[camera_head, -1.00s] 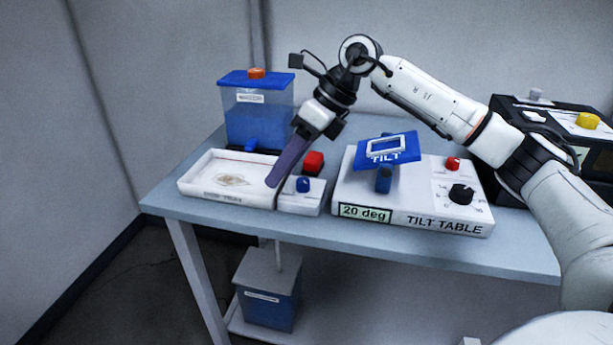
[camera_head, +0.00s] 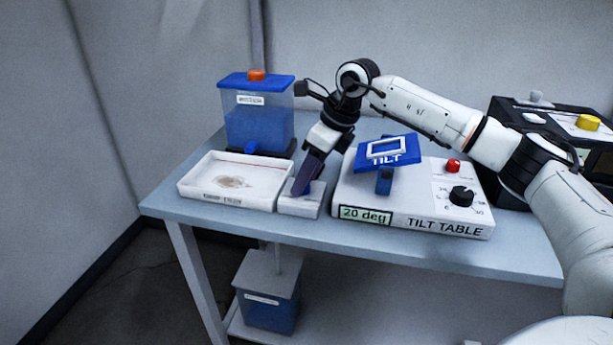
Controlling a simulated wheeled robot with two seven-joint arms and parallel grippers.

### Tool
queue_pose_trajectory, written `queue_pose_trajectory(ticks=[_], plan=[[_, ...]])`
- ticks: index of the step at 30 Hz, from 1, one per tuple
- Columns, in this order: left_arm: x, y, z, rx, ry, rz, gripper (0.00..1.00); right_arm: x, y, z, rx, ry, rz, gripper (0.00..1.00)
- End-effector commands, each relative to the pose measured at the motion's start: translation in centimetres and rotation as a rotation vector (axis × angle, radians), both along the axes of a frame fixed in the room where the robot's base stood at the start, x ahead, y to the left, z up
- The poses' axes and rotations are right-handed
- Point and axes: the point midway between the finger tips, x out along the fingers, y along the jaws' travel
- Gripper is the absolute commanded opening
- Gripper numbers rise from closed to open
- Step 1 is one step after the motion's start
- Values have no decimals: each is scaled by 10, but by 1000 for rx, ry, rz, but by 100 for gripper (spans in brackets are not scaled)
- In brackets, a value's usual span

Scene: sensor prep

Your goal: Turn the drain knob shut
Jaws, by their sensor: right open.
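A small white block (camera_head: 299,208) stands at the right end of the shallow white tray (camera_head: 228,200). In the earlier frame it carries a blue knob in front and a red knob behind. Now only a sliver of the blue knob (camera_head: 308,188) shows beside the fingers, and the red knob is hidden. My right gripper (camera_head: 301,189) is open and points down over the block, its fingers at the blue knob. Whether the fingers touch or straddle the knob cannot be seen. My left gripper is not in view.
A blue-lidded tank (camera_head: 262,125) with an orange cap stands behind the tray. The tilt table (camera_head: 345,195) is close on the right, its blue platform (camera_head: 385,155) near my gripper. A black case (camera_head: 510,120) stands at far right. A blue container (camera_head: 270,305) is below.

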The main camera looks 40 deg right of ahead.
Motion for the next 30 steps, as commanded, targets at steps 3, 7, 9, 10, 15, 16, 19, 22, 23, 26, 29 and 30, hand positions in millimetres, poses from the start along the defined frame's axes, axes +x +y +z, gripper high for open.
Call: queue_pose_trajectory(ticks=[3, 7, 9, 10, 15, 16, 19, 22, 23, 26, 29, 30], plan=[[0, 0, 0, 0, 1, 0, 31, 1, 1, -2, 0, -1, 0, 42], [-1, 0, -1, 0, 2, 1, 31, 1, 1, -2, 0, -1, 1, 42], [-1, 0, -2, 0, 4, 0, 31, 1, 1, -2, 0, -1, 0, 37], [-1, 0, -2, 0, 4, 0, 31, 1, 1, -2, 0, -1, 1, 32], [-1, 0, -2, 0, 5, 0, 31, 1, 1, -2, 0, -1, 1, 4], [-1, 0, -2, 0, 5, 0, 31, 1, 1, -2, 0, -1, 1, 2], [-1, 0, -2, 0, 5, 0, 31, 1, 1, -1, 1, -1, -1, 2], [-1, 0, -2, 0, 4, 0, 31, 1, 1, -1, 1, -1, -12, 2], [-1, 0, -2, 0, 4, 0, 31, 1, 1, -1, 1, -1, -18, 2], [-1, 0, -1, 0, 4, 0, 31, 0, 1, -1, 1, -2, -49, 2], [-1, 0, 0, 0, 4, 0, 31, 0, 2, -1, 1, -1, -98, 2], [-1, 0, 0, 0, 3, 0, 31, 0, 2, -1, 1, -2, -123, 2]])
